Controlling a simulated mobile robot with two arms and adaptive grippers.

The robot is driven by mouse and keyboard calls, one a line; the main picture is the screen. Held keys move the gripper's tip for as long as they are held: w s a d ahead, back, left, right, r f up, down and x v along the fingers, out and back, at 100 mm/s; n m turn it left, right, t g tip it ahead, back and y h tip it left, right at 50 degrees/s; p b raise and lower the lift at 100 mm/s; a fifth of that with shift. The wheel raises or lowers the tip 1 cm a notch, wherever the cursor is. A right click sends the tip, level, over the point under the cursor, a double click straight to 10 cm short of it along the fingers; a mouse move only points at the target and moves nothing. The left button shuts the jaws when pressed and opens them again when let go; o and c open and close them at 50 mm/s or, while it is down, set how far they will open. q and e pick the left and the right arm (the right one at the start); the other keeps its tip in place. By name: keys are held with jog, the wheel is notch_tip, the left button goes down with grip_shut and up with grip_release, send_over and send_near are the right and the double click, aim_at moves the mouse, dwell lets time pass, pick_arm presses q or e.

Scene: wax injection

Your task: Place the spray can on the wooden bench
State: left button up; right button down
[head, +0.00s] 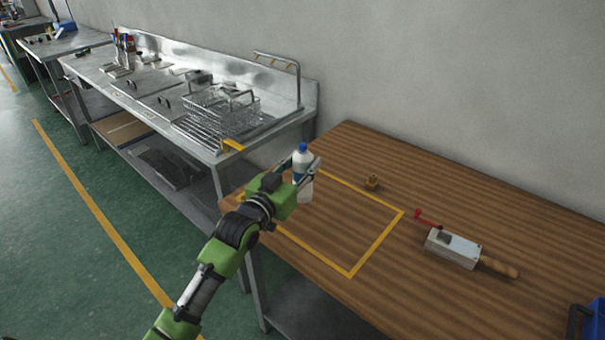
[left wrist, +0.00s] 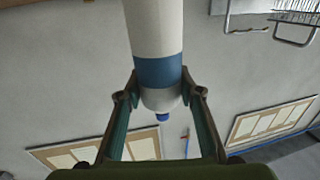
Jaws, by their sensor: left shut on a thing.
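The spray can (head: 302,160) is white with a blue band and a blue cap. In the head view it is upright in my left gripper (head: 304,172), at the left part of the wooden bench (head: 345,150), by the yellow taped outline. I cannot tell whether its base touches the bench top. In the left wrist view the can (left wrist: 155,30) appears cap-down between the two fingers of the left gripper (left wrist: 158,78), which are shut on it. My right gripper is in neither view.
The yellow outline (head: 378,242) encloses bare wood. A blue object (head: 592,320) is at the lower right. A steel counter with wire baskets (head: 215,110) stands left.

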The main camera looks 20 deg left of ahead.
aim_at(297, 180)
pick_arm(q)
notch_tip(297, 180, down, 3)
jog(key=shift+w+a+f, duration=0.15)
jog(key=shift+f, duration=0.05)
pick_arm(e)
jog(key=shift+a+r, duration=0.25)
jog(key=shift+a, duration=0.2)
pick_arm(q)
jog(key=shift+f, duration=0.1)
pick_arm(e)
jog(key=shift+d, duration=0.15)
pick_arm(q)
jog(key=o, duration=1.2)
jog(key=shift+f, duration=0.1)
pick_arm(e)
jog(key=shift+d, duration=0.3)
pick_arm(q)
jog(key=s+a, duration=0.1)
jog(key=s, duration=1.1)
jog(key=shift+a+r+b, duration=0.2)
jog(key=shift+a+b, duration=0.15)
jog(key=shift+a, duration=0.05)
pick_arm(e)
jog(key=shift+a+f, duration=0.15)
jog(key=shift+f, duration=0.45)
